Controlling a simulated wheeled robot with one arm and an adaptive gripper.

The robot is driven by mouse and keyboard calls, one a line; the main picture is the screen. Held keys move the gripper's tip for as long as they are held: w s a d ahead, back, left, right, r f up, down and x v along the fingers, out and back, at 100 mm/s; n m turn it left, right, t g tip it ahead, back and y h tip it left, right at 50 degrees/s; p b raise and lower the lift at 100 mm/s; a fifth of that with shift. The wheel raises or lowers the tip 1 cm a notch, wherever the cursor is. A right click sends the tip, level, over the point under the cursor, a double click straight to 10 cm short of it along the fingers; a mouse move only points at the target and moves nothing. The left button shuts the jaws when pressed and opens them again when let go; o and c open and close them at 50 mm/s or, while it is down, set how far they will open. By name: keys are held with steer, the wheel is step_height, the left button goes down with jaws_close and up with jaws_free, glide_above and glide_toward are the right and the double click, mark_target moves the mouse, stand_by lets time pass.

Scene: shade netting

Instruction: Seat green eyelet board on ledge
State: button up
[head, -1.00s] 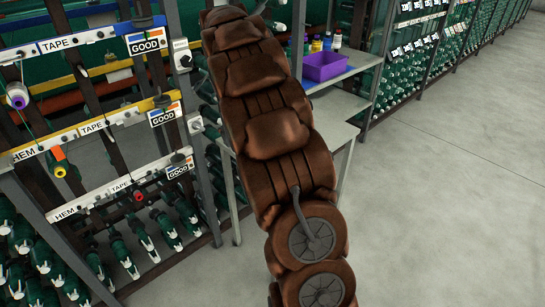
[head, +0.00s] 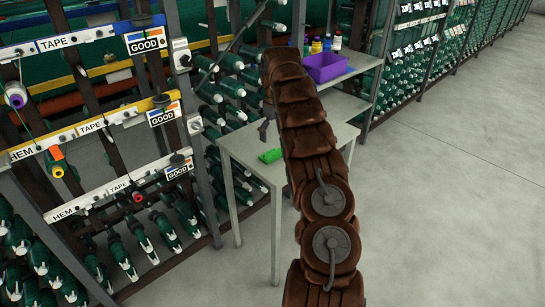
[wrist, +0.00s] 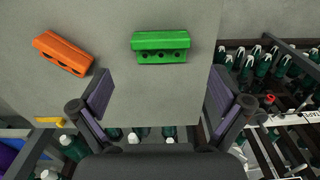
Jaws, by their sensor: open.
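The green eyelet board (wrist: 161,46) lies on a light grey table, in the upper middle of the wrist view. A row of dark holes shows along its side facing me. It is a small green piece on the table in the head view (head: 271,155). My gripper (wrist: 160,92) is open and empty. Its fingers are wide apart, and the board shows beyond the tips, roughly centred between them and apart from them. In the head view my brown arm hides most of the gripper. I cannot tell which surface is the ledge.
An orange eyelet piece (wrist: 64,53) lies left of the green board. A yellow piece (wrist: 49,121) shows near the table edge. The grey table (head: 237,146) stands by bobbin racks. A purple bin (head: 325,67) and several bottles (head: 317,45) sit on the shelf behind. Floor at right is clear.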

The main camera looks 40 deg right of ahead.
mark_target(275, 152)
steer(key=shift+s+f+p, duration=0.15)
steer(key=shift+f+p, duration=0.9)
steer(key=shift+f, duration=2.9)
steer(key=c, duration=0.9)
steer(key=shift+r, duration=0.1)
steer(key=shift+r+b, duration=0.7)
steer(key=shift+r, duration=1)
steer(key=shift+s+a+r+b, duration=0.25)
steer(key=shift+s+a+b, duration=0.35)
steer(key=shift+s+a, duration=1.25)
steer(key=shift+s+a+r+b, duration=0.25)
steer(key=shift+s+a+b, duration=0.55)
steer(key=shift+a, duration=1.95)
steer(key=shift+s+a+r+b, duration=0.25)
steer(key=shift+s+a+b, duration=0.15)
steer(key=shift+s+a, duration=1.55)
steer(key=shift+w+a, duration=0.35)
steer(key=shift+w, duration=0.05)
steer(key=shift+n, duration=0.3)
steer(key=w+a+p, duration=0.2)
steer(key=a, duration=0.8)
steer(key=w+a+p, duration=0.2)
steer(key=a, duration=0.8)
steer(key=w+a+r+p, duration=0.1)
steer(key=w+a+p, duration=0.1)
steer(key=a, duration=0.8)
steer(key=shift+w+a, duration=0.15)
steer(key=shift+w, duration=0.3)
